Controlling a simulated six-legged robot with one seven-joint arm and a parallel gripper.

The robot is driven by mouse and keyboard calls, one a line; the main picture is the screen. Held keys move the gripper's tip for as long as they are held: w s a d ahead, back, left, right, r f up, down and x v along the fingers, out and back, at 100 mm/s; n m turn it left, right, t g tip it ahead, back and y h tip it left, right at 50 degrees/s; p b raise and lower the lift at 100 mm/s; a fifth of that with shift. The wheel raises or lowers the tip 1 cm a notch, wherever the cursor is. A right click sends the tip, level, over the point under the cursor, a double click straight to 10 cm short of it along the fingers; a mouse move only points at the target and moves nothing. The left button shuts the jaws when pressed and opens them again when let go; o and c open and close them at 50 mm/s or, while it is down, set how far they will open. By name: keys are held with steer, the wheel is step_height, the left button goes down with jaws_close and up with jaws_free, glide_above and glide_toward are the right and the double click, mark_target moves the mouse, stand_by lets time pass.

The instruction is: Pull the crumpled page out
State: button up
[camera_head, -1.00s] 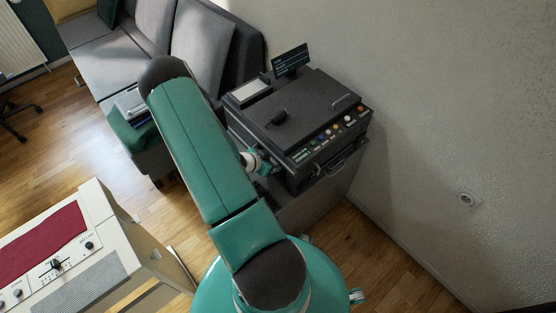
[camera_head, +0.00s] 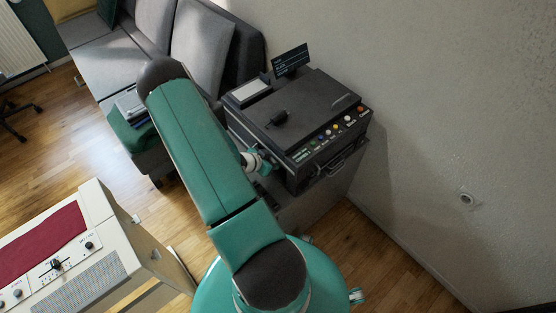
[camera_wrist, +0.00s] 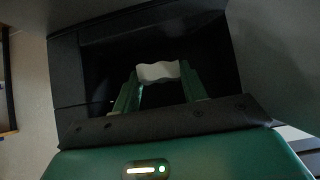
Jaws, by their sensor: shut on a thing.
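The crumpled page (camera_wrist: 158,72) is a small white, wavy-edged piece in the wrist view, inside a dark opening of the black machine (camera_head: 318,100). My gripper (camera_wrist: 158,80) has its two green fingers reaching into that opening, one on each side of the page, and is shut on it. How far the page extends behind the fingers is hidden in the dark. In the head view the page is not visible, and my arm covers the near left side of the machine.
The dark opening's frame (camera_wrist: 66,88) surrounds my fingers closely. The machine stands on a grey cabinet against the wall (camera_head: 460,120). A grey sofa (camera_head: 200,45) is behind at the left.

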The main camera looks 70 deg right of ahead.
steer(key=shift+w+a, duration=0.35)
steer(key=shift+a, duration=0.35)
steer(key=shift+w+a, duration=0.35)
steer(key=shift+a, duration=0.3)
steer(key=shift+w+a, duration=0.35)
steer(key=shift+a, duration=0.35)
stand_by(0.8)
steer(key=shift+w+a, duration=0.35)
steer(key=shift+a, duration=0.35)
steer(key=shift+w+a, duration=0.35)
steer(key=shift+a, duration=0.35)
steer(key=shift+w+a, duration=0.35)
steer(key=shift+a, duration=0.45)
